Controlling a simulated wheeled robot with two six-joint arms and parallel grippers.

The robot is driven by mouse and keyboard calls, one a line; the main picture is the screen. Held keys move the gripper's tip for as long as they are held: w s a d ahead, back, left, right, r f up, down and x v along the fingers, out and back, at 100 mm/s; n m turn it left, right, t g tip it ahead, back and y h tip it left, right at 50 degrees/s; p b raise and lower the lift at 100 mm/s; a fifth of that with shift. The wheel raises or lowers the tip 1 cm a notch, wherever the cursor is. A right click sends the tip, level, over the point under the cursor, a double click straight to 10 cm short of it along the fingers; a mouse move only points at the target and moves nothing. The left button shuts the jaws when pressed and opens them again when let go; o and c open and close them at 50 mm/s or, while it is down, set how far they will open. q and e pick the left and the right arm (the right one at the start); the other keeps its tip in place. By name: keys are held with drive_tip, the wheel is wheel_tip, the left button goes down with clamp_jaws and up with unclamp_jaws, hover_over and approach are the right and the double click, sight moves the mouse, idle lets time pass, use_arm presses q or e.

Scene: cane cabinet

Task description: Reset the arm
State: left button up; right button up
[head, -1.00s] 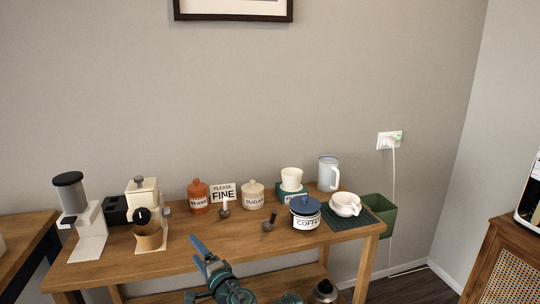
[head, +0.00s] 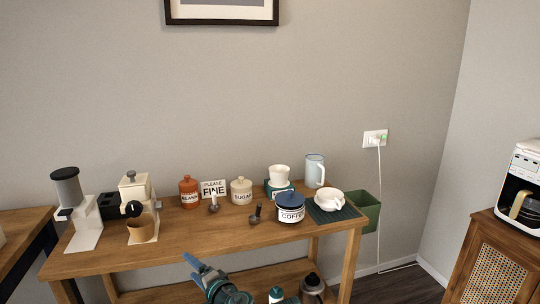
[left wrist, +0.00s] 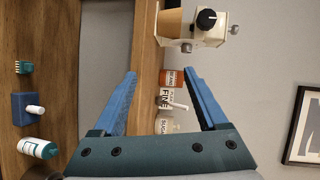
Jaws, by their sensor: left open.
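My left gripper (head: 196,264) is low in front of the wooden table (head: 270,232) in the head view. In the left wrist view its two blue fingers (left wrist: 160,95) are spread wide with nothing between them in contact. Beyond the fingers, the left wrist view shows the orange beans jar (left wrist: 172,77), the sugar jar (left wrist: 163,126) and a cream grinder (left wrist: 205,20), turned sideways. My right gripper does not show in either view.
A cane cabinet (head: 495,268) with a coffee maker (head: 521,187) stands at right. The table's front middle is clear.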

use_arm(q)
drive_tip(key=s+d+f+n+g+h, duration=0.4)
drive_tip(key=s+d+f+g+h, duration=0.75)
drive_tip(key=s+f, duration=0.6)
drive_tip(key=d+r+y+p, duration=0.1)
drive_tip(key=d+r+p, duration=0.2)
drive_tip(key=r+p, duration=1.4)
drive_tip(key=shift+w+d+r+y+p, duration=0.2)
drive_tip(key=shift+r+y+p, duration=0.15)
drive_tip(key=shift+p, duration=0.4)
drive_tip(key=shift+a+g, duration=0.1)
drive_tip(key=shift+g, duration=0.15)
